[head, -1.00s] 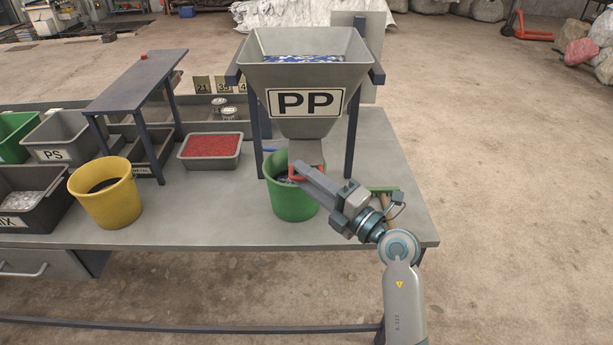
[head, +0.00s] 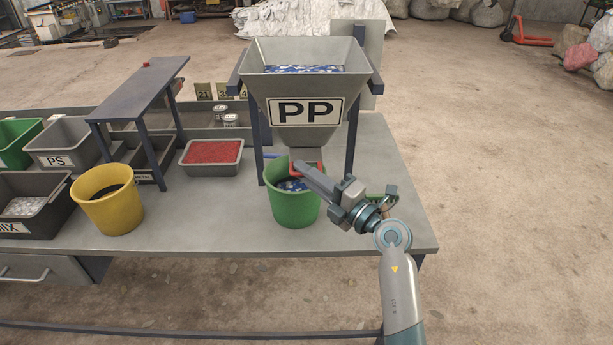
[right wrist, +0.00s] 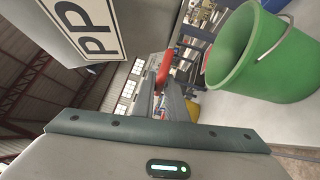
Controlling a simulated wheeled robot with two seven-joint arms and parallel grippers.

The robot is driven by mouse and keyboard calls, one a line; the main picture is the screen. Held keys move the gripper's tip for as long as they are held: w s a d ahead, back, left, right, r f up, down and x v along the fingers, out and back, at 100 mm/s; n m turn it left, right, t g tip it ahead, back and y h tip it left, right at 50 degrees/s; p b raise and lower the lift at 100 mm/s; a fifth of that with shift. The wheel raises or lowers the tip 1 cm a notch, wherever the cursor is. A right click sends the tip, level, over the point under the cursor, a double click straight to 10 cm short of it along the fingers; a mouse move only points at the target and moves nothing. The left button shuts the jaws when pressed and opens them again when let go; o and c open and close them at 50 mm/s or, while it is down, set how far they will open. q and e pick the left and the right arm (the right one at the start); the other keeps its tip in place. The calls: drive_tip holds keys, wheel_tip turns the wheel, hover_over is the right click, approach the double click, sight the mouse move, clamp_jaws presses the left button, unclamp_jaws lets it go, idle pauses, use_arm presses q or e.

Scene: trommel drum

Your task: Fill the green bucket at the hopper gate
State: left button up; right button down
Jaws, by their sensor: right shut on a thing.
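The green bucket (head: 293,211) stands upright on the table under the spout of the grey hopper (head: 306,88) marked PP. Blue and white flakes (head: 293,185) show inside the bucket, below its rim. More flakes (head: 305,69) lie in the hopper. My right gripper (head: 303,170) is shut on the red gate handle (head: 320,167) at the spout, over the bucket's rim area. In the right wrist view the red handle (right wrist: 164,67) shows at the fingertips, and the bucket (right wrist: 262,72) with its wire bail is to the right. My left gripper is not in view.
A yellow bucket (head: 107,208) stands on the table to the left. A grey tray of red pellets (head: 211,152) sits behind, beside a dark raised stand (head: 140,88). Bins marked PS (head: 62,160) and MIX are at the far left. The table between the two buckets is clear.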

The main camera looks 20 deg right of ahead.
drive_tip(key=c, duration=2)
unclamp_jaws()
drive_tip(key=shift+w+d+r, duration=0.1)
drive_tip(key=shift+d+r, duration=0.05)
drive_tip(key=shift+r, duration=0.15)
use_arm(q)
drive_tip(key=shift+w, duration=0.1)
use_arm(e)
drive_tip(key=shift+o, duration=0.8)
drive_tip(key=shift+w+f, duration=0.15)
drive_tip(key=shift+f, duration=0.05)
